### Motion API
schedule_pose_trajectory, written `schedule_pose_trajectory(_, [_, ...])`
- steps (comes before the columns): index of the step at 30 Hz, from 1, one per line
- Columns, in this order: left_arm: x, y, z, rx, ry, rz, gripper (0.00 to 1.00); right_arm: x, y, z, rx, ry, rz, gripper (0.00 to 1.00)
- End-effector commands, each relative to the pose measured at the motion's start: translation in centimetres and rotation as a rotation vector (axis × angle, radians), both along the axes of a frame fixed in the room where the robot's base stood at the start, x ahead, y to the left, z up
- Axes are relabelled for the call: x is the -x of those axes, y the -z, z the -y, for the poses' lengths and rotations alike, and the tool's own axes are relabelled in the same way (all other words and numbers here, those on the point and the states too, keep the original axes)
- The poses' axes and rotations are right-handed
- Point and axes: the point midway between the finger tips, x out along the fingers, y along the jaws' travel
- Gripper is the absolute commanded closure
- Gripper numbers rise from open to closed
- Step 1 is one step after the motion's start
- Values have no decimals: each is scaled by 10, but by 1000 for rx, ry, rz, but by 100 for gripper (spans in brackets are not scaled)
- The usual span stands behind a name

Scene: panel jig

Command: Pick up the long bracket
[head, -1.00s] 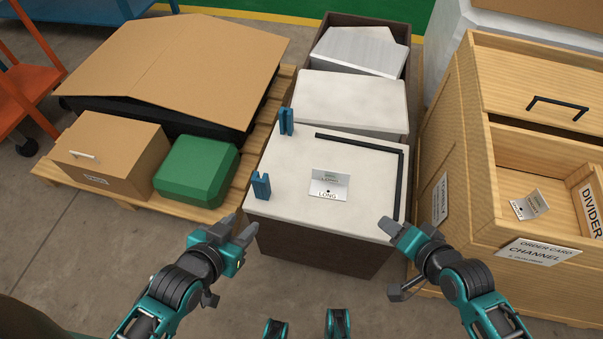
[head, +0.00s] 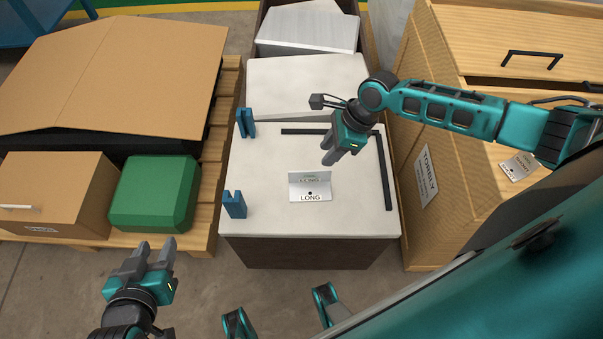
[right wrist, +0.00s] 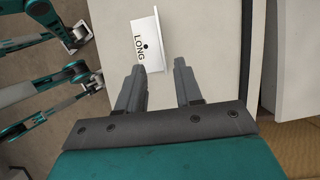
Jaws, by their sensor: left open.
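A folded, pale metal-looking piece marked LONG (head: 310,187), the only thing here labelled long, lies on the white panel top (head: 265,222). In the right wrist view the LONG piece (right wrist: 146,40) appears beyond the fingertips, clear of them. My right gripper (head: 340,158) hangs above the panel, up and to the right of the LONG piece in the head view. Its fingers are apart and empty, also in the right wrist view (right wrist: 157,78). My left gripper (head: 154,246) is open and empty, in front of the pallet and left of the panel.
Two blue uprights (head: 235,204) stand at the panel's left side. Black strips (head: 384,175) run along its back and right. A green case (head: 155,194) and cardboard box (head: 55,190) sit at left. A wooden cabinet (head: 440,110) stands at right, under my right arm.

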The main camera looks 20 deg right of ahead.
Motion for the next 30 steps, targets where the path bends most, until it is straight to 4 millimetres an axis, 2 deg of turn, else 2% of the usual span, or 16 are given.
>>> schedule_pose_trajectory(1, [0,7,1,2,2,-2,57,-2,14,-5,-2,-1,0,65])
schedule_pose_trajectory(6, [-2,12,4,7,5,1,57,-7,43,-16,-1,-3,4,65])
schedule_pose_trajectory(14, [-3,20,4,8,5,6,57,-11,61,-23,0,-4,5,65])
schedule_pose_trajectory(21, [-2,43,3,7,5,1,57,-18,95,-36,0,-4,5,65])
schedule_pose_trajectory(25, [-2,48,3,7,5,-1,57,-20,103,-39,0,-4,6,65])
schedule_pose_trajectory(30, [-1,47,3,6,4,-2,57,-20,103,-40,0,-4,5,65])
